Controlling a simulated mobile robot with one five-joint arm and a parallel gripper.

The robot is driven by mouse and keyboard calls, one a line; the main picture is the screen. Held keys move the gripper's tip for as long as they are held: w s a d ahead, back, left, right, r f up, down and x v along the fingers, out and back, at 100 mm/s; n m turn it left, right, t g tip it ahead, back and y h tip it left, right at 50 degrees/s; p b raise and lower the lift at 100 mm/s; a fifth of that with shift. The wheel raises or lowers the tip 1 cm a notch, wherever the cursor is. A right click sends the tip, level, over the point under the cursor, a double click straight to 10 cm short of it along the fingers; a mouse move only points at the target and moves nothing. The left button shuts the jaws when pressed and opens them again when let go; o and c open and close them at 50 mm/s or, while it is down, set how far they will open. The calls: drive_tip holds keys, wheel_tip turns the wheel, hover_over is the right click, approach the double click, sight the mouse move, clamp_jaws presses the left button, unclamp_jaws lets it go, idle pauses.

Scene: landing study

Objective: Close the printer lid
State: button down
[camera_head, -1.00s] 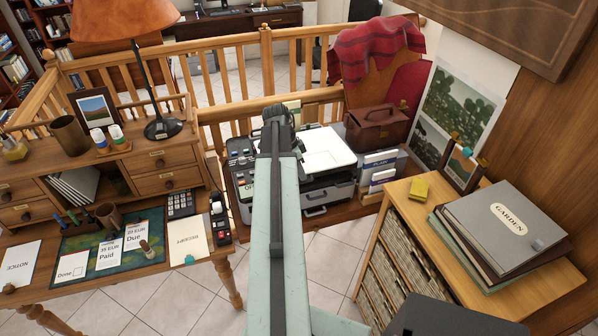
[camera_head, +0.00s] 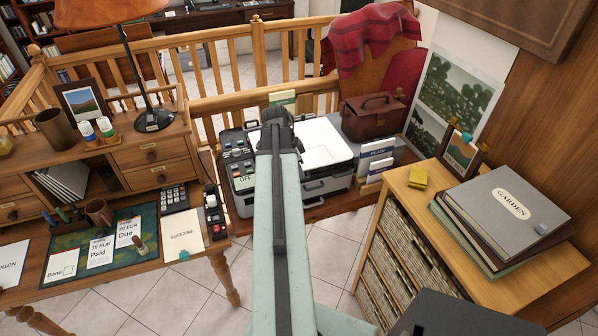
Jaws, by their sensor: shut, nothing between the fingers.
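The printer (camera_head: 326,186) stands on a low wooden table beyond my arm, with a dark grey body and front drawers. Its white top panel (camera_head: 326,142) with a dark border looks flat; I cannot tell whether this is the lid or the bed beneath it. My gripper (camera_head: 277,112), dark and at the end of my pale green arm, is shut and empty. It appears over the left part of the printer and hides some of it. The fingertips are hard to make out, and I cannot tell whether they touch the printer.
A wooden cabinet (camera_head: 408,196) with books is at right, a desk (camera_head: 215,243) at left. A railing (camera_head: 222,103) runs behind.

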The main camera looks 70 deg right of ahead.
drive_tip(key=shift+w+r+p, duration=0.2)
drive_tip(key=shift+r+p, duration=0.25)
drive_tip(key=shift+r, duration=0.05)
drive_tip(key=s+d+p+v, duration=0.1)
drive_tip(key=p+v, duration=1.1)
drive_tip(key=shift+w+r, duration=0.15)
drive_tip(key=shift+r, duration=0.35)
drive_tip(key=shift+a, duration=0.1)
